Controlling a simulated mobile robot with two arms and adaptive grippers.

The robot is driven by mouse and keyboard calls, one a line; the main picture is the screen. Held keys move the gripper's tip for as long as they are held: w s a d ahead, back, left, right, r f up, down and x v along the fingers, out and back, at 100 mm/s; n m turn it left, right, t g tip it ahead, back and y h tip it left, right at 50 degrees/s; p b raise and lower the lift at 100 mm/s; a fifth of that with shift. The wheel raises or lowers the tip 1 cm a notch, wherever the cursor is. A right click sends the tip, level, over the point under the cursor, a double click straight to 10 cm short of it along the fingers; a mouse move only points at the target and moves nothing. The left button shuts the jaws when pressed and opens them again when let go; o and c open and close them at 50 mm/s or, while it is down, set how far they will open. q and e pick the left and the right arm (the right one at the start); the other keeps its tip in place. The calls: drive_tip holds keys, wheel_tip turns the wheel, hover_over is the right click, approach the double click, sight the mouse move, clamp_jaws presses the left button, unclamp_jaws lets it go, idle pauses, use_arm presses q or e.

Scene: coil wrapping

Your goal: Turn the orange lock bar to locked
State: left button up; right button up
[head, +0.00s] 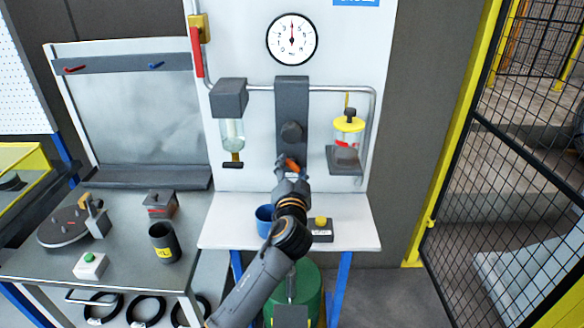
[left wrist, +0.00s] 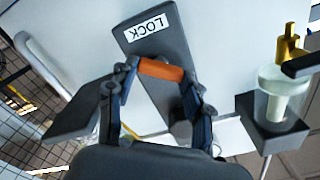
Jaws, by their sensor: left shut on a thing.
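The orange lock bar (head: 291,164) sits low on the dark vertical plate (head: 291,100) of the white panel. It also shows in the left wrist view (left wrist: 160,70), lying crosswise between the fingertips. My left gripper (head: 290,170) reaches up from below and is shut on the bar. Its fingers hold the bar's two ends in the left wrist view (left wrist: 161,80). A white LOCK label (left wrist: 146,26), upside down there, is on the plate beside the bar. The gripper hides part of the bar and the plate's lower end in the head view. My right gripper is not in view.
A filter bowl (head: 231,133) hangs left of the plate and a yellow-topped lubricator (head: 347,135) hangs right, both close to it. A gauge (head: 292,39) is above. A blue cup (head: 265,217) and a yellow-knobbed block (head: 321,226) stand on the shelf below.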

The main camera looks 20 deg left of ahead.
use_arm(q)
drive_tip(key=m+p, duration=0.2)
drive_tip(key=m, duration=0.3)
drive_tip(key=shift+m, duration=0.3)
drive_tip(key=shift+f+m+p, duration=0.15)
drive_tip(key=shift+m+p, duration=0.85)
drive_tip(key=shift+m, duration=1.2)
drive_tip(key=o, duration=1.2)
drive_tip(key=shift+d, duration=0.1)
drive_tip(key=shift+c, duration=0.2)
drive_tip(key=v, duration=1.2)
